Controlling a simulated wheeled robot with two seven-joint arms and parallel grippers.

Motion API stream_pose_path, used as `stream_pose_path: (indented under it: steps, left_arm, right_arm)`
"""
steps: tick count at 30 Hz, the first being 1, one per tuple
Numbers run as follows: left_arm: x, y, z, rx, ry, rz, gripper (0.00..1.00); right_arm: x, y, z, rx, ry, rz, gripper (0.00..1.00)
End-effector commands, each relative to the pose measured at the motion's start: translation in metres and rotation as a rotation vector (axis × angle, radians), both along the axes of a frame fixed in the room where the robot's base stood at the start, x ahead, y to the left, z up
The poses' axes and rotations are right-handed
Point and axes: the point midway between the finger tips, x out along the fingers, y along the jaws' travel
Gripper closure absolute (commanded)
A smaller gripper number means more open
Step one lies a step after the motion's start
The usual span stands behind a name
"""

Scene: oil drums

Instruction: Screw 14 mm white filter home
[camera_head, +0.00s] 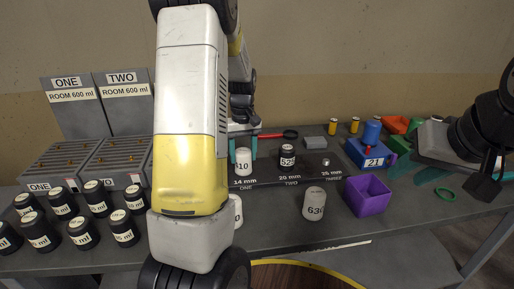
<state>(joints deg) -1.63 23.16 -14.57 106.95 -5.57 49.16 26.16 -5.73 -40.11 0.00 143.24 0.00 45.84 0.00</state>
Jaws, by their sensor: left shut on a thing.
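A white filter marked "10" (243,162) stands upright at the place labelled 14 mm, ONE. My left gripper (244,139) comes down from above with its teal fingers at the filter's top and is shut on it. My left arm hides part of this area. A black filter marked "525" (287,156) stands at 20 mm, TWO. The 25 mm, THREE place (326,162) shows a bare small post. A white filter marked "630" (314,204) stands in front. My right gripper (412,175) is open and empty at the right.
Several black-lidded jars (82,233) stand at the left before grey racks (55,167). The bench front between the purple bin and the jars is partly clear.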

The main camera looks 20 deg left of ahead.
Motion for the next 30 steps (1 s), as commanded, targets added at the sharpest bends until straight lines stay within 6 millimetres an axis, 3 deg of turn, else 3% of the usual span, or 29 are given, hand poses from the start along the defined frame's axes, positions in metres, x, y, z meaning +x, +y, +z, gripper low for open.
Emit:
stream_pose_path:
  steps: [7,14,15,18,30]
  left_arm:
    - [-0.0005,0.0010,0.0003,0.001,0.000,-0.255,1.00]
    - [-0.0004,0.0003,0.0002,0.001,0.001,-0.290,1.00]
    - [-0.0004,0.0003,0.0001,0.001,0.001,-0.290,0.42]
    - [-0.0004,0.0003,0.0001,0.001,0.001,-0.288,0.22]
    - [0.0003,0.0001,0.0073,0.001,-0.002,-0.286,0.22]
  right_arm:
    - [0.0000,0.0000,0.0000,0.000,0.000,0.000,0.64]
    - [0.0000,0.0000,0.0000,0.000,0.000,0.000,0.64]
    - [0.0000,0.0000,0.0000,0.000,0.000,0.000,0.64]
    - [0.0000,0.0000,0.0000,0.000,0.000,0.000,0.64]
    - [0.0000,0.0000,0.0000,0.000,0.000,0.000,0.64]
